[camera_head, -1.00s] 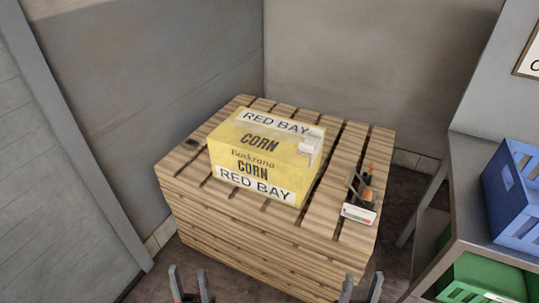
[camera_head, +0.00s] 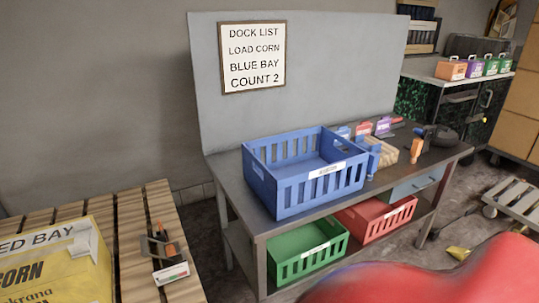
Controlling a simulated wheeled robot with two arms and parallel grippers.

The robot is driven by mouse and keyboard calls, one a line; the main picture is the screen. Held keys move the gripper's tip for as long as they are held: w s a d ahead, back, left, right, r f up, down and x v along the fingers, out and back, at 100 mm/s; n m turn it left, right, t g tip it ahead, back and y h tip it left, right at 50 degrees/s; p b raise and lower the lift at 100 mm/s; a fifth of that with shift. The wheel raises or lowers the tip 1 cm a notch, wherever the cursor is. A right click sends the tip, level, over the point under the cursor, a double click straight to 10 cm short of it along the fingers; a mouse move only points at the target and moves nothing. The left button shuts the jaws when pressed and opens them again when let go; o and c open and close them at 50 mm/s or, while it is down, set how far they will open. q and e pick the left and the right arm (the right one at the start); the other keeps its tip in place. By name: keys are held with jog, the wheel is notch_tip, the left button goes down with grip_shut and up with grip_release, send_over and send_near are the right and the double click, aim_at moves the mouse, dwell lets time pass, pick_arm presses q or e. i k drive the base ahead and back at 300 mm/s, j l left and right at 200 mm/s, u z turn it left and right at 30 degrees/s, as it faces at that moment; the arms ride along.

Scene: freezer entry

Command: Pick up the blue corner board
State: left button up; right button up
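A blue angled piece (camera_head: 369,157), which looks like the blue corner board, stands on the grey workbench (camera_head: 228,178). It is just right of the blue crate (camera_head: 265,188), against a light wooden block (camera_head: 388,151). Its lower part is partly hidden by the crate, and its exact shape is too small to tell. Neither of my grippers shows in the head view.
A green crate (camera_head: 284,261) and a red crate (camera_head: 372,240) sit on the lower shelf. A pallet stack (camera_head: 133,215) with a yellow corn box (camera_head: 70,262) stands at left. A large red rounded shape (camera_head: 470,280) blocks the bottom right. A sign (camera_head: 254,56) reads "Load corn, blue bay, count 2".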

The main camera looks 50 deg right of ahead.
aim_at(359, 140)
jog(key=i+j+z, duration=0.1)
jog(key=z, duration=0.35)
jog(key=j+z, duration=0.2)
jog(key=z, duration=0.3)
jog(key=l+z, duration=0.1)
jog(key=z, duration=0.35)
jog(key=l+z, duration=0.1)
jog(key=z, duration=0.3)
jog(key=l+z, duration=0.1)
jog(key=z, duration=0.35)
jog(key=i, duration=0.3)
jog(key=j+z, duration=0.05)
